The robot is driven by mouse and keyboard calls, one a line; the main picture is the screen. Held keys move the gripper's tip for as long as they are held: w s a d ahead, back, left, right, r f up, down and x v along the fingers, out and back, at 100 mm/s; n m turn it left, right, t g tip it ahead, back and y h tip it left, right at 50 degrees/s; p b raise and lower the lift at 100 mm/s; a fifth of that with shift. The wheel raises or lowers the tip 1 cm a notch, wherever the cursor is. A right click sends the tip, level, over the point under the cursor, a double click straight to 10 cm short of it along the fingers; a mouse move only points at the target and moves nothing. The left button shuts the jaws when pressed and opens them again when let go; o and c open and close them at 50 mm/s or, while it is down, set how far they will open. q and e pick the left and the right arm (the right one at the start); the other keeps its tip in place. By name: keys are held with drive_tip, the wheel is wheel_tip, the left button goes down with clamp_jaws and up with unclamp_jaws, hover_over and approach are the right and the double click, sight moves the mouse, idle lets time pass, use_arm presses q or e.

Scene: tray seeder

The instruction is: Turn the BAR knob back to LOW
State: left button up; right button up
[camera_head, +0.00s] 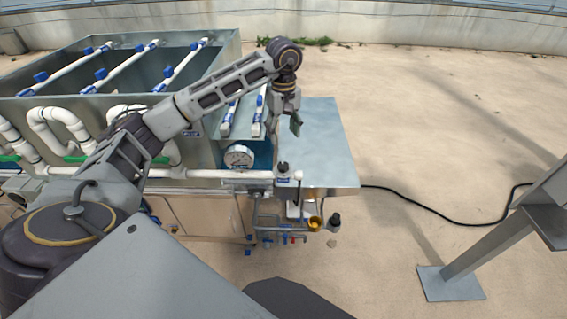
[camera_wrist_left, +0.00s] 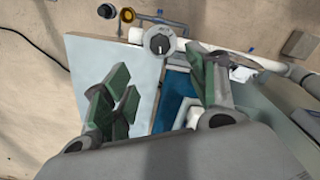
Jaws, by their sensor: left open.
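A dark round knob (camera_head: 283,167) stands on the front pipe assembly, just right of the round pressure gauge (camera_head: 239,157). In the left wrist view a round knob with a pale pointer line (camera_wrist_left: 159,43) shows beyond the fingertips, in line with the gap between them. Its lettering is too small to read, so I cannot confirm BAR or LOW. My left gripper (camera_head: 285,121) is above and behind the knob, over the metal shelf. Its green-padded fingers are spread with nothing between them, as the left wrist view shows (camera_wrist_left: 160,78). My right gripper is not in view.
A metal shelf (camera_head: 330,150) lies right of the machine's tank. White pipes (camera_head: 225,174) run along the front edge. A yellow ring-shaped part (camera_head: 314,223) and another black knob (camera_head: 334,219) sit lower right. A metal post (camera_head: 500,235) and black cable (camera_head: 430,205) are at right.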

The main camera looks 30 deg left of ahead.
sight(284, 165)
use_arm(q)
drive_tip(key=shift+f, duration=0.1)
drive_tip(key=shift+f+p, duration=1.4)
drive_tip(key=shift+f, duration=5.4)
drive_tip(key=c, duration=1)
